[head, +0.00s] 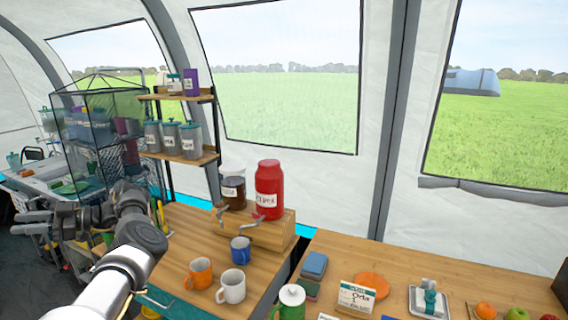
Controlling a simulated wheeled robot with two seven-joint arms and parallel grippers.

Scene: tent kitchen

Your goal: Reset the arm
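My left arm comes in from the bottom left, and its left gripper (32,222) points left, away from the wooden tables. The gripper is raised in front of the cluttered area at the far left. My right gripper and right arm are not in view.
A wooden table (183,225) holds an orange mug (199,274), a white mug (231,287), a blue mug (240,250) and a wooden stand (262,232) with a red jar (269,188). Behind my arm are a shelf (180,156) with canisters and a mesh cage (90,135).

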